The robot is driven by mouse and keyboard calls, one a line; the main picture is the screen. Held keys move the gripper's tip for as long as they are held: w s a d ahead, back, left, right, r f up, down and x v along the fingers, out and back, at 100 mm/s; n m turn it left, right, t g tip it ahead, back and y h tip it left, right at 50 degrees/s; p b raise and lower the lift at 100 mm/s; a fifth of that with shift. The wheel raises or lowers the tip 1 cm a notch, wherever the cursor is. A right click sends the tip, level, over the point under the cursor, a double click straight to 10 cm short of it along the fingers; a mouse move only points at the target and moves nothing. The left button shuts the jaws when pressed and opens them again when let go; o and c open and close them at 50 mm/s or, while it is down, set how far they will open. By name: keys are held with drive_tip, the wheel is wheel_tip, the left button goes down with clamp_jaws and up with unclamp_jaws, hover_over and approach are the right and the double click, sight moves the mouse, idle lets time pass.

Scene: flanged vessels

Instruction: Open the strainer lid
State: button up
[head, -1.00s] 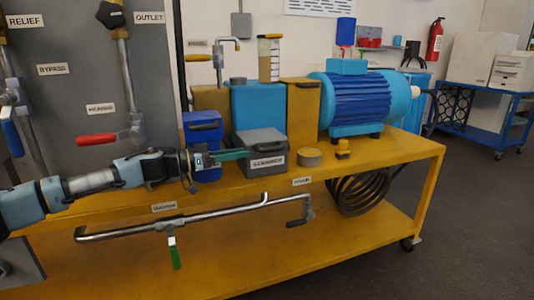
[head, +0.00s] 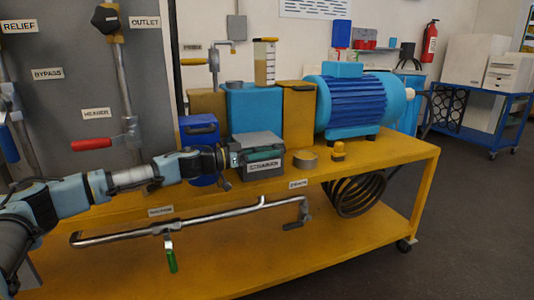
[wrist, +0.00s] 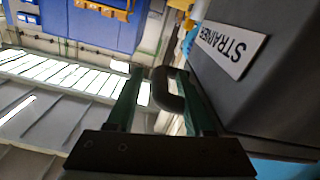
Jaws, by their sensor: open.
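The strainer is a dark grey box with a lighter grey lid (head: 258,139) and a white STRAINER label (head: 264,165), standing on the yellow bench. The lid looks closed. My gripper (head: 266,156) reaches across the box's front from the left, its green fingers just above the label. In the wrist view my gripper (wrist: 160,75) is open, with a dark curved handle (wrist: 167,92) between its fingers, not clamped. The box shows at the right there, with its label (wrist: 230,48). The head view hides the handle behind the fingers.
A blue box with a dark handle (head: 200,130) stands left of the strainer, close to my wrist. A larger blue tank (head: 250,106) and an ochre block (head: 299,118) stand behind.

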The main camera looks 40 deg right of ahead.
clamp_jaws()
idle(1.3)
